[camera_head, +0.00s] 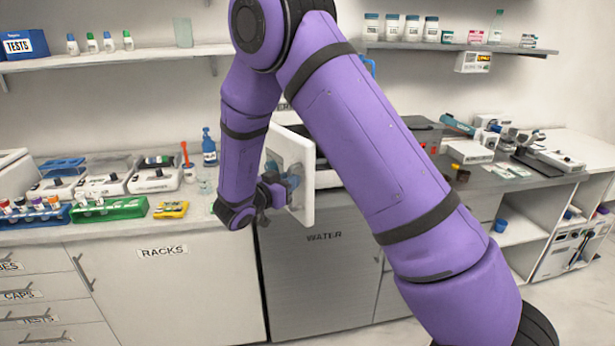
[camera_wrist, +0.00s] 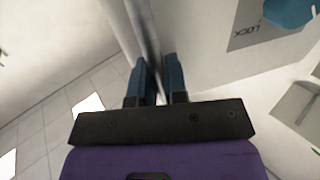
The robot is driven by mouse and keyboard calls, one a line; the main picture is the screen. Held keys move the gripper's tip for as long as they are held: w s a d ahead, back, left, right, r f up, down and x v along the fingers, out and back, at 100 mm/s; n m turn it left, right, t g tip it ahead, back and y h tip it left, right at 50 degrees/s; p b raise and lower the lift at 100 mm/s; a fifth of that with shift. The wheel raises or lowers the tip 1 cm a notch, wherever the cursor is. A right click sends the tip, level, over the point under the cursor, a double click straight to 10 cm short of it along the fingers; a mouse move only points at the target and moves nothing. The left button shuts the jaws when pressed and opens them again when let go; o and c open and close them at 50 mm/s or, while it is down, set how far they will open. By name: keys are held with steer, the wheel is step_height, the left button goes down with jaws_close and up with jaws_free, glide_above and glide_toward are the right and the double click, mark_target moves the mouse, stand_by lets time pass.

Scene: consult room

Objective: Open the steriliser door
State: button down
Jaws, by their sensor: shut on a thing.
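The steriliser door (camera_head: 304,176) is a white panel in the head view, standing out at an angle from the steriliser body (camera_head: 324,178). My purple arm hides most of that body. My gripper (camera_head: 281,189) is at the door's left face in the head view. In the wrist view, the two blue fingers of my gripper (camera_wrist: 156,75) are shut on a narrow grey bar, which appears to be the door handle (camera_wrist: 152,45). The exact contact is partly hidden by the fingers.
White devices (camera_head: 470,152) stand at the right. Shelves run above. The cabinet front marked WATER (camera_head: 315,270) is below the door.

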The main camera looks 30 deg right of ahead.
steer(key=w+a, duration=0.4)
steer(key=a, duration=0.8)
steer(key=shift+a, duration=0.3)
steer(key=shift+r, duration=0.1)
steer(key=c, duration=1.2)
jaws_free()
steer(key=shift+o, duration=0.2)
steer(key=v, duration=1)
steer(key=shift+s+a, duration=0.2)
steer(key=shift+a, duration=0.15)
